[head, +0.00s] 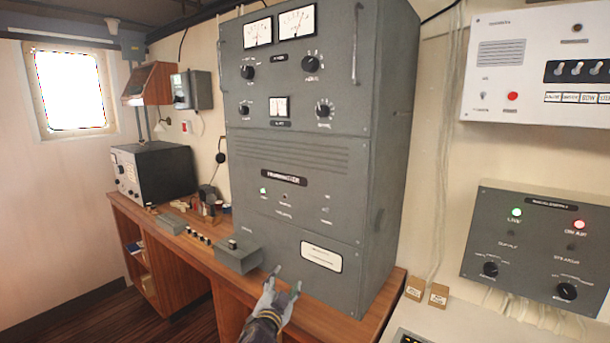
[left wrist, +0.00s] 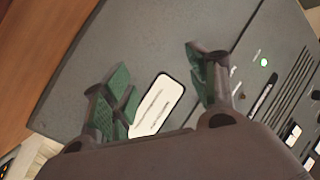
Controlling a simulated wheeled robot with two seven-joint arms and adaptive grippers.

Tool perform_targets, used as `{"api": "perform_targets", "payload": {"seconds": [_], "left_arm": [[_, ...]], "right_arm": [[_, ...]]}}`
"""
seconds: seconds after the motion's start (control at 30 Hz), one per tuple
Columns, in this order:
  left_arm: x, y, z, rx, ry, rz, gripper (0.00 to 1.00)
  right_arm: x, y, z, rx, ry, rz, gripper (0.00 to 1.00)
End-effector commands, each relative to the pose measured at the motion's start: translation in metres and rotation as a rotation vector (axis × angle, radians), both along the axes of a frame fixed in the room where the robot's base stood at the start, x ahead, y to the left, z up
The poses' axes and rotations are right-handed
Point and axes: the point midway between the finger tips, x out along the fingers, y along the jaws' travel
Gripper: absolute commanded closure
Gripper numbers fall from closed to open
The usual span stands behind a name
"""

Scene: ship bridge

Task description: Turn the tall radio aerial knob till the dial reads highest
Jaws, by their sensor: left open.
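The tall grey radio cabinet (head: 300,225) stands on the wooden desk. Two dial meters, a left one (head: 258,32) and a right one (head: 297,23), sit at its top. Lower are another left knob (head: 244,109), a small meter (head: 280,106) and a right knob (head: 324,110). The labels are too small to read. My left gripper (head: 287,279) is open and empty, low before the cabinet. In the left wrist view its fingers (left wrist: 158,80) frame the white label plate (left wrist: 158,105). My right gripper is out of view.
A small grey box (head: 238,257) sits on the desk left of my gripper. A dark radio set (head: 152,170) stands farther left. A grey panel (head: 540,250) with green and red lamps and a white switch panel (head: 540,65) are at right.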

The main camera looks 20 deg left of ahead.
Motion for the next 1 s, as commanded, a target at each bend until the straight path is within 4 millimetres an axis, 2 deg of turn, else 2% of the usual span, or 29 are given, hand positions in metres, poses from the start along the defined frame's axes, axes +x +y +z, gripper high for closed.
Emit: {"api": "perform_targets", "payload": {"seconds": [0.03, 0.2, 0.5, 0.7, 1.0], "left_arm": [[0.007, -0.002, 0.023, 0.026, -0.053, -0.015, 0.41], [0.023, -0.016, 0.096, 0.128, -0.231, -0.075, 0.41], [0.027, -0.048, 0.214, 0.330, -0.515, -0.189, 0.41], [0.019, -0.074, 0.280, 0.482, -0.677, -0.266, 0.41], [-0.003, -0.113, 0.358, 0.737, -0.872, -0.378, 0.41]], "right_arm": [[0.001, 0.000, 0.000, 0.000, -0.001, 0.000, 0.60], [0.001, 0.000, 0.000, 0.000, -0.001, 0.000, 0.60], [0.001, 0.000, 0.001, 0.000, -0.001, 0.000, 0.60], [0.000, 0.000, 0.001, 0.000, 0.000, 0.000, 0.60], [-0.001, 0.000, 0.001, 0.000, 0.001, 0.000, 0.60]]}}
